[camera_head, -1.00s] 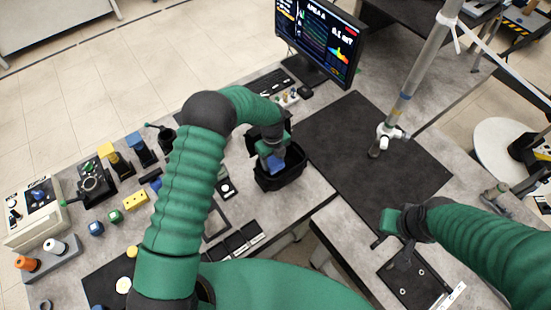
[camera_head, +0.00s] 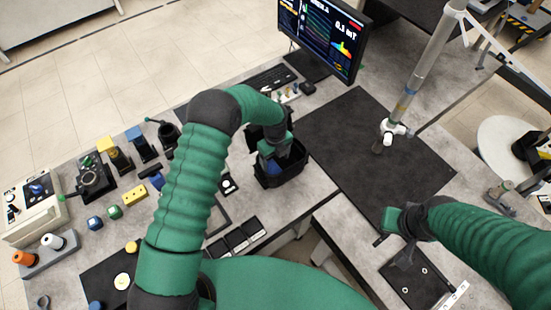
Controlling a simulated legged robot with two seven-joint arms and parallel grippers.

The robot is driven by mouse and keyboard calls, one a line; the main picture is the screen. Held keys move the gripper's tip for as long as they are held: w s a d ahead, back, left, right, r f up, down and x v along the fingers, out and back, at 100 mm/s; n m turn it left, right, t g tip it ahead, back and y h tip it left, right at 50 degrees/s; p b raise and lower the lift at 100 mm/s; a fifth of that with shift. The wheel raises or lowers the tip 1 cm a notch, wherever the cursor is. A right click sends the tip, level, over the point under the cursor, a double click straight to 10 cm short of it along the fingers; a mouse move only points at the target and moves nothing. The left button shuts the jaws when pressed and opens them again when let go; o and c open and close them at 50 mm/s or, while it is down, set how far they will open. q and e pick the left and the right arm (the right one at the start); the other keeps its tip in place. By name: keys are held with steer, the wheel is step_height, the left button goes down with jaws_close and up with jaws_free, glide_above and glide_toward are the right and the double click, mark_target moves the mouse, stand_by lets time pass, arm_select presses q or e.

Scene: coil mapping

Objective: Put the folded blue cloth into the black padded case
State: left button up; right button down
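The black padded case (camera_head: 291,177) stands on the grey bench near the middle, at the left edge of the dark mat. My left gripper (camera_head: 272,163) points down into the case's opening. A small patch of the blue cloth (camera_head: 273,167) shows at its fingers, inside the rim. The fingers are mostly hidden by the hand and the case wall, so I cannot tell if they are shut on the cloth or apart from it. My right gripper (camera_head: 388,221) is at the lower right, over the bench edge, far from the case; its fingers are not clear.
The dark mat (camera_head: 400,165) right of the case is mostly clear, with a pole-mounted probe (camera_head: 390,130) over it. A monitor (camera_head: 325,35) and keyboard (camera_head: 271,78) stand behind. Several small parts, including a yellow block (camera_head: 135,195), lie to the left.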

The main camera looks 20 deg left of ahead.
arm_select(q)
steer(key=shift+s+d, duration=0.1)
steer(key=shift+d, duration=0.25)
steer(key=shift+r, duration=0.25)
step_height(320, 180, up, 16)
steer(key=f+b, duration=0.1)
steer(key=b, duration=0.3)
steer(key=s+a+f+n+t+b, duration=0.1)
steer(key=s+a+f+n+b, duration=0.1)
steer(key=s+n, duration=0.8)
steer(key=s+a+f+n+t+b, duration=0.1)
steer(key=s+f+n+b, duration=0.2)
steer(key=s+n, duration=0.8)
steer(key=n, duration=0.4)
steer(key=shift+s+a+n+t, duration=0.15)
steer(key=shift+a+n+t, duration=0.15)
steer(key=shift+a, duration=0.1)
arm_select(e)
steer(key=s+x, duration=0.2)
steer(key=x, duration=0.6)
steer(key=shift+d+f, duration=0.3)
steer(key=shift+f, duration=0.3)
